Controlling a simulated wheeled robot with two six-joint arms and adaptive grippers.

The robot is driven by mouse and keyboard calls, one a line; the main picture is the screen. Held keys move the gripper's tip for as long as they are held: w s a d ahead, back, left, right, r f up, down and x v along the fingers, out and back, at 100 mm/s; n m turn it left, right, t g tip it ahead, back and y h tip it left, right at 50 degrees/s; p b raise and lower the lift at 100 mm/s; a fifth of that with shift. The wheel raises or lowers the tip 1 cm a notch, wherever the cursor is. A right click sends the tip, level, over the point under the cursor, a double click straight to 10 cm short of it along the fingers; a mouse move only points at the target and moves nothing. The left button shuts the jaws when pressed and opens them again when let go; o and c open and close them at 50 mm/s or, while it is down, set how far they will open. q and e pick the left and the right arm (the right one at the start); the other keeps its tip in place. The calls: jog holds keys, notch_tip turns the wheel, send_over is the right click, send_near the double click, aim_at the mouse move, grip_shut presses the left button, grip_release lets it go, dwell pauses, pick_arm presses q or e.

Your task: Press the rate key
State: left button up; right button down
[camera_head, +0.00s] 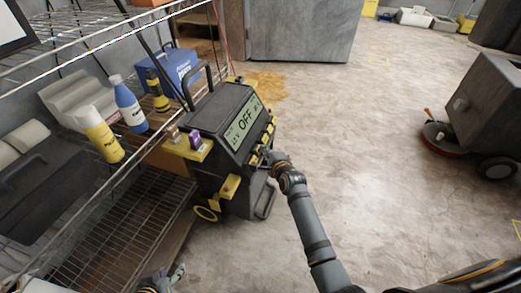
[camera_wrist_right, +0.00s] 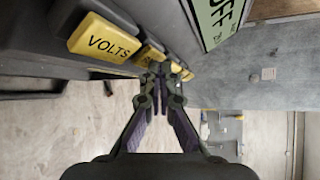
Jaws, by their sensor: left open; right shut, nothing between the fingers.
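A dark battery charger (camera_head: 222,122) stands beside the wire shelf, its display (camera_head: 243,121) reading OFF. A row of yellow keys runs below the display. In the right wrist view the nearest key (camera_wrist_right: 104,40) reads VOLTS. The key beyond it (camera_wrist_right: 149,55) is partly hidden and its lettering is unclear; I cannot tell which key is the rate key. My right gripper (camera_head: 268,158) is shut and empty, its tips (camera_wrist_right: 158,72) close to the keys past VOLTS; contact is unclear. My left gripper (camera_head: 174,276) is open and empty at the bottom, away from the charger.
The wire shelf (camera_head: 130,205) on the left holds a yellow bottle (camera_head: 100,138), a blue bottle (camera_head: 129,107) and a blue box (camera_head: 176,66). A floor machine (camera_head: 490,110) stands at the right. The concrete floor (camera_head: 350,130) between is open.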

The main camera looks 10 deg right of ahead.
dwell(0.4)
jog(key=shift+s+d+r+p, duration=0.45)
jog(key=shift+d+p, duration=0.1)
jog(key=shift+p, duration=0.4)
jog(key=s+d+r+p, duration=0.1)
jog(key=p, duration=0.1)
jog(key=s+d+r+p, duration=0.1)
jog(key=d+p, duration=0.1)
jog(key=shift+s+d+r, duration=0.15)
jog(key=shift+d+r, duration=0.15)
jog(key=shift+r, duration=0.05)
dwell(0.3)
